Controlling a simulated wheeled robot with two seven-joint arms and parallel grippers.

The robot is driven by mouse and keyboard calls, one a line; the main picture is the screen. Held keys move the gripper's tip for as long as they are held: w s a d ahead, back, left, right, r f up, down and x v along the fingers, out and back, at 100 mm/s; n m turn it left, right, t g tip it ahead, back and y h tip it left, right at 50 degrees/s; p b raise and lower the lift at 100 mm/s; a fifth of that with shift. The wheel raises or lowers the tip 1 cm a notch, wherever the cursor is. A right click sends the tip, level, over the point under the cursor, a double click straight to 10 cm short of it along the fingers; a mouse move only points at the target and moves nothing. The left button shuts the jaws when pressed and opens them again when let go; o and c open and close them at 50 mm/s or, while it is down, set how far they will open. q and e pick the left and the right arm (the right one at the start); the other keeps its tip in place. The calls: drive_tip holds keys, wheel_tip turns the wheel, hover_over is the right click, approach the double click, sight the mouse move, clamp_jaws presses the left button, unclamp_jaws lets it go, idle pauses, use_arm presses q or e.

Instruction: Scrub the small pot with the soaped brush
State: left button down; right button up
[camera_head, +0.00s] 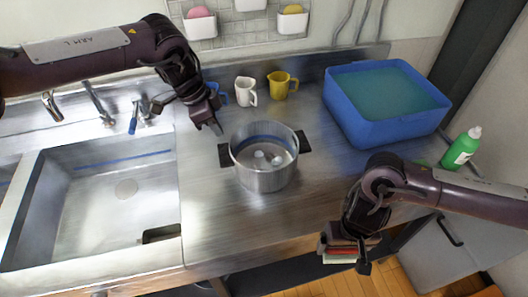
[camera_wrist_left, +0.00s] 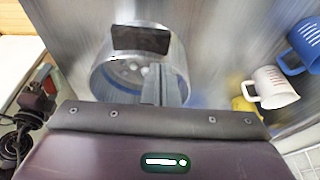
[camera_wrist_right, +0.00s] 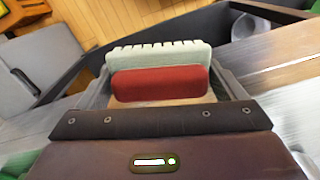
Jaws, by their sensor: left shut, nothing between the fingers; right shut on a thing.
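The small steel pot (camera_head: 264,178) with two black handles stands upright on the counter, with a few pale round blobs inside. It also shows in the left wrist view (camera_wrist_left: 96,80). My left gripper (camera_head: 217,129) is shut and empty, just beyond the pot's left handle; its fingertips (camera_wrist_left: 162,90) overlap the pot in the left wrist view, and I cannot tell if they touch it. My right gripper (camera_head: 344,256) is shut on the brush (camera_wrist_right: 160,83), which has a red back and pale bristles, at the counter's front edge. Soap on the bristles cannot be made out.
A blue basin of water (camera_head: 348,118) stands at the back right, with a green bottle (camera_head: 461,149) beside it. White (camera_head: 245,92) and yellow (camera_head: 281,86) mugs and a partly hidden blue mug stand behind the pot. A sink (camera_head: 70,215) lies left. Counter between pot and right gripper is clear.

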use_arm(q)
drive_tip(key=shift+r+p, duration=0.4)
drive_tip(key=shift+r, duration=0.4)
use_arm(e)
drive_tip(key=shift+r, duration=0.7)
